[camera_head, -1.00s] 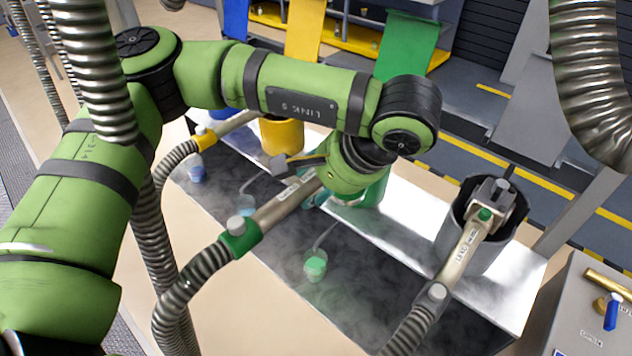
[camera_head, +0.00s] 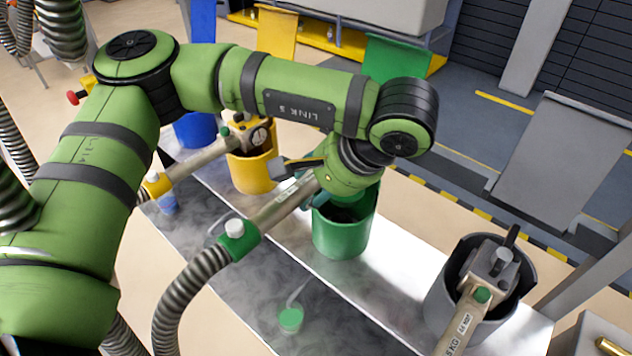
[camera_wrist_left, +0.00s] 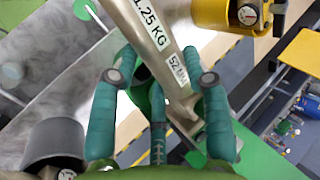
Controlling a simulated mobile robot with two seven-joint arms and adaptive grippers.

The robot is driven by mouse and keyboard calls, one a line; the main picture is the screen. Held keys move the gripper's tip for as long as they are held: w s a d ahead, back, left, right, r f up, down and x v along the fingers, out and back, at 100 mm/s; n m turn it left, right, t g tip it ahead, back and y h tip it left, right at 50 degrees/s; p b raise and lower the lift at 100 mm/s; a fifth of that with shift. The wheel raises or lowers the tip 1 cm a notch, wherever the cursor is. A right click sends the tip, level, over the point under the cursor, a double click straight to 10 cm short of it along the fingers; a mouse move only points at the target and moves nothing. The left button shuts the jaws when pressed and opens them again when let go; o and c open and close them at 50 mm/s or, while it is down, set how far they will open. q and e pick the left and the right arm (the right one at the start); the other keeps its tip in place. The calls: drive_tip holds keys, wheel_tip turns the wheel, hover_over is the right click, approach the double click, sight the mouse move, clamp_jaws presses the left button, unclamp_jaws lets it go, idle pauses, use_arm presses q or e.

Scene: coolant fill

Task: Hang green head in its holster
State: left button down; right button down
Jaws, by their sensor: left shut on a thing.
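My left gripper (camera_head: 308,190) is shut on the green head (camera_head: 280,205), a metal bar with a green collar (camera_head: 238,240) and a ribbed hose. In the left wrist view the teal fingers (camera_wrist_left: 160,75) close around the labelled bar (camera_wrist_left: 155,35), which slants between them. The green holster (camera_head: 342,235), an open cup, stands on the bench just below and right of the gripper. The head's far end is hidden by my wrist in the head view, so I cannot tell if it is over the opening. My right gripper is not in view.
A grey holster (camera_head: 438,300) at the right holds a grey-metal head (camera_head: 490,265). A yellow holster (camera_head: 252,175) with its yellow head (camera_head: 160,185) and a blue holster (camera_head: 195,130) stand left. A green-capped spout (camera_head: 290,318) sits on the dark bench strip. Bright bench lies between the green and grey holsters.

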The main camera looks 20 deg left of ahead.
use_arm(q)
drive_tip(key=shift+s, duration=0.1)
drive_tip(key=shift+f+b, duration=2.6)
drive_tip(key=shift+f, duration=0.3)
drive_tip(key=shift+f+b, duration=1.9)
drive_tip(key=shift+b, duration=0.05)
idle(0.4)
drive_tip(key=c, duration=0.5)
unclamp_jaws()
